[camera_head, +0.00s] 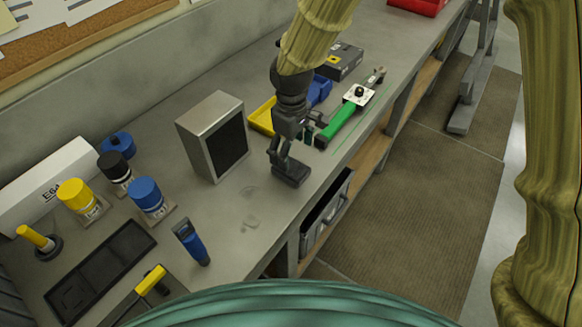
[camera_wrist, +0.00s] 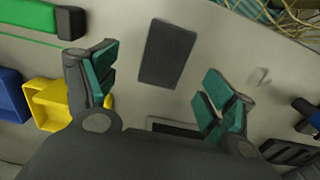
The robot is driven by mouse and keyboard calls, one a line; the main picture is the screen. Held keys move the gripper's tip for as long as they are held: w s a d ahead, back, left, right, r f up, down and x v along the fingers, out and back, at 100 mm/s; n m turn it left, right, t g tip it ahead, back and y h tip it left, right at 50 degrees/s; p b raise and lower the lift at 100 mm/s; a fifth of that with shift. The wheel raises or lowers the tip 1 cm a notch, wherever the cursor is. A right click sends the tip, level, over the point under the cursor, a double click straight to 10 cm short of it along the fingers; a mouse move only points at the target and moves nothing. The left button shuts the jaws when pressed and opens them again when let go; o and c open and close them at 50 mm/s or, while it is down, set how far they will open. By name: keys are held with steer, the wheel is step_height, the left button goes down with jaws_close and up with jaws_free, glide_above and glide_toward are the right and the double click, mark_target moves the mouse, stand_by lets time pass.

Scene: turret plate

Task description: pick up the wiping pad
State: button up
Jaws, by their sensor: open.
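The wiping pad appears to be the flat dark grey rectangular block (camera_wrist: 167,54) on the bench in the wrist view. In the head view it seems to be the dark block (camera_head: 291,174) near the bench's front edge, partly hidden by a finger. My gripper (camera_head: 294,150) is open above it, pointing down. In the wrist view the teal-lined fingers of my gripper (camera_wrist: 160,78) stand wide apart, with the pad showing between and beyond their tips. Nothing is held. I cannot tell the exact height of the fingertips over the pad.
A metal box with a dark front (camera_head: 213,135) stands left of my gripper. A yellow bin (camera_head: 262,117) and a green-handled tool (camera_head: 341,124) lie behind it.

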mark_target(291, 166)
steer(key=shift+s+f+p, duration=0.2)
steer(key=shift+f+p, duration=0.25)
steer(key=shift+f, duration=0.1)
steer(key=shift+s+a+f+p, duration=0.15)
steer(key=shift+f+p, duration=0.55)
steer(key=shift+f, duration=1.4)
steer(key=c, duration=1.1)
steer(key=shift+r, duration=0.2)
steer(key=shift+r+b, duration=0.55)
steer(key=shift+r, duration=0.05)
step_height(291, 166, up, 2)
steer(key=shift+b, duration=0.5)
steer(key=s+r+b, duration=0.1)
steer(key=s+b, duration=0.3)
steer(key=s, duration=1.2)
steer(key=shift+d+r, duration=0.25)
steer(key=shift+d, duration=0.2)
